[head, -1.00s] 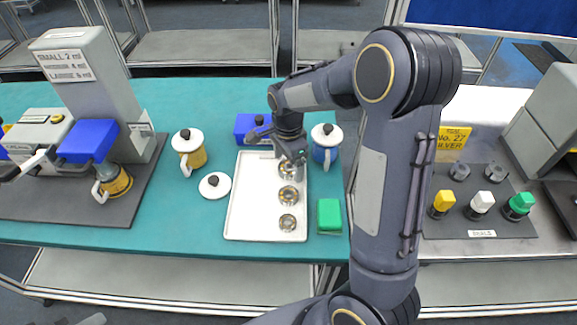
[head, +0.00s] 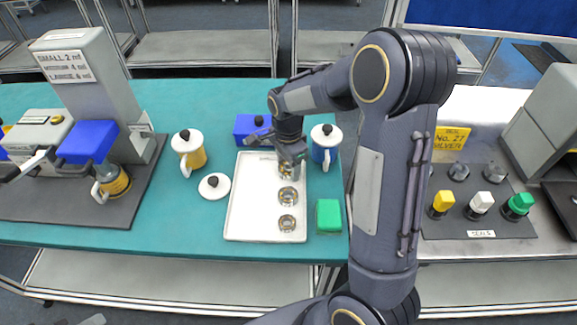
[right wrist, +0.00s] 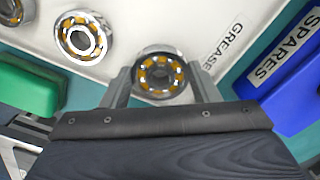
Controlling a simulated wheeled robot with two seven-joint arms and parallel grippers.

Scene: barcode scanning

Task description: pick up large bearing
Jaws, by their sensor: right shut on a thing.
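The large bearing, a steel ring with orange-brown balls, sits at the top of the row on the white tray (head: 255,225). In the head view it is partly hidden by my right gripper (head: 290,160). In the right wrist view the bearing (right wrist: 160,73) is between the two fingers of my right gripper (right wrist: 158,82), which is shut on it. I cannot tell whether it is clear of the tray. Two smaller bearings, a middle one (head: 288,196) and a front one (head: 287,223), lie on the tray. My left gripper is not in view.
A blue SPARES box (head: 247,126) stands behind the tray. A blue pot (head: 325,150) and a green block (head: 329,216) are to its right. A yellow pot (head: 188,155) and a white lid (head: 214,185) are to its left. A dispenser (head: 85,75) stands farther left.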

